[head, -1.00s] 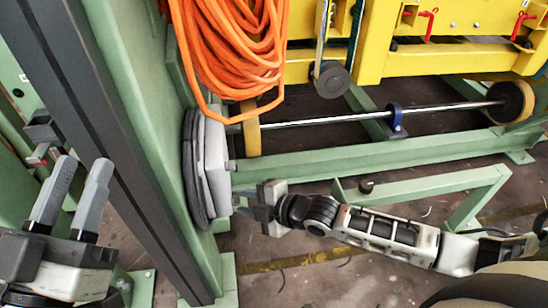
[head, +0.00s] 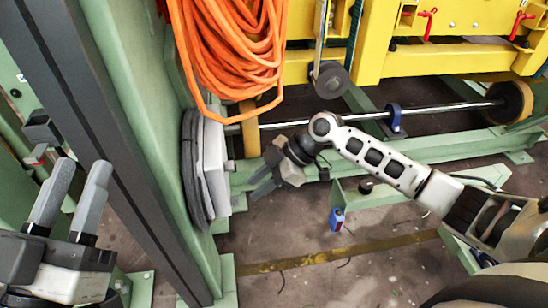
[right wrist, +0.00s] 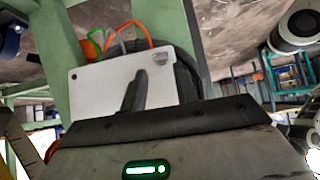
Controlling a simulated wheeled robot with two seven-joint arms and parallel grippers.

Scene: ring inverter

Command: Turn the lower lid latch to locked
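A dark finger shape overlaps the lid in the wrist view. My left gripper (head: 72,188) is open and empty.
An orange cable coil (head: 228,50) hangs above the box. A metal shaft (head: 350,122) runs across behind my right arm. A low green beam (head: 415,185) lies beneath it. A blue bottle-like item (head: 337,219) stands on the floor. Floor below the box is open.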

